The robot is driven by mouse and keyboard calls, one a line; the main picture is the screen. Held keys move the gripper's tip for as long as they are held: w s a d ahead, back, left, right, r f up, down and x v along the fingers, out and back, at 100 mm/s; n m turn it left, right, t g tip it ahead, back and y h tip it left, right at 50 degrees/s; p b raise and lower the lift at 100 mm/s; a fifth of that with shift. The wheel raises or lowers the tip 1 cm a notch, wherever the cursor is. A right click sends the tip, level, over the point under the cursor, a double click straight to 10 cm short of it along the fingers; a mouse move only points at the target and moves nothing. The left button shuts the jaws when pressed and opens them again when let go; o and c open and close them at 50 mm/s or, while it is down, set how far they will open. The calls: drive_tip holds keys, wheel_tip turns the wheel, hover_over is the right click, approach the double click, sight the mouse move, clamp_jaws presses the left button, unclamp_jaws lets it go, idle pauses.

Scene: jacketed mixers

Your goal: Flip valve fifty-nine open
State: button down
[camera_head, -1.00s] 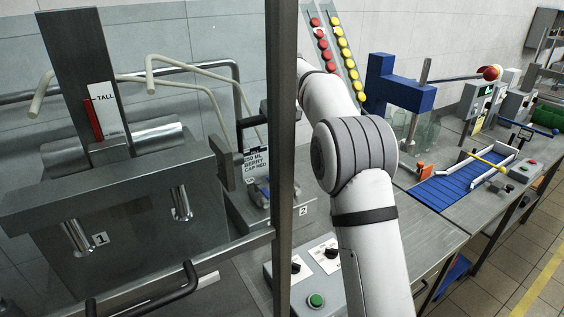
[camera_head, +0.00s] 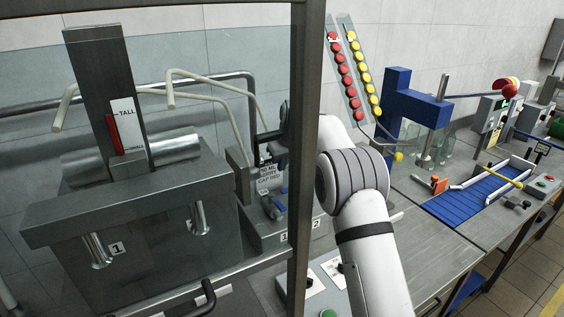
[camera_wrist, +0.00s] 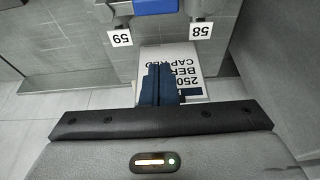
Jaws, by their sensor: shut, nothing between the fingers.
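In the wrist view, the number plate 59 (camera_wrist: 120,38) shows upside down at the upper left, below a grey fitting (camera_wrist: 116,12) cut by the top edge. A blue part (camera_wrist: 155,6) lies at the top edge between plates 59 and 58; I cannot tell which valve it belongs to. My gripper's dark blue fingers (camera_wrist: 160,85) are shut and empty, below the plates in the picture and in front of a white sign. In the head view, my gripper (camera_head: 268,152) is behind the frame post's left side, above small blue parts (camera_head: 275,205) on the bench.
Plate 58 (camera_wrist: 195,30) is right of 59. The white sign (camera_head: 268,176) reads 250 ml berry cap red. A dark upright post (camera_head: 303,150) stands before my arm. A grey filling machine (camera_head: 140,220) with two nozzles stands left. A blue conveyor (camera_head: 470,200) lies right.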

drive_tip(key=p+x, duration=0.1)
drive_tip(key=x, duration=0.5)
drive_tip(key=shift+s+d+f+p, duration=0.1)
drive_tip(key=shift+s+d+p, duration=0.1)
drive_tip(key=shift+s+d, duration=0.25)
drive_tip(key=shift+s+d+p, duration=0.25)
drive_tip(key=shift+s+d, duration=0.05)
drive_tip(key=shift+s, duration=0.4)
drive_tip(key=shift+s+d+p, duration=0.2)
drive_tip(key=shift+s+d, duration=0.15)
drive_tip(key=shift+s, duration=0.2)
drive_tip(key=shift+a, duration=0.2)
drive_tip(key=shift+s, duration=0.1)
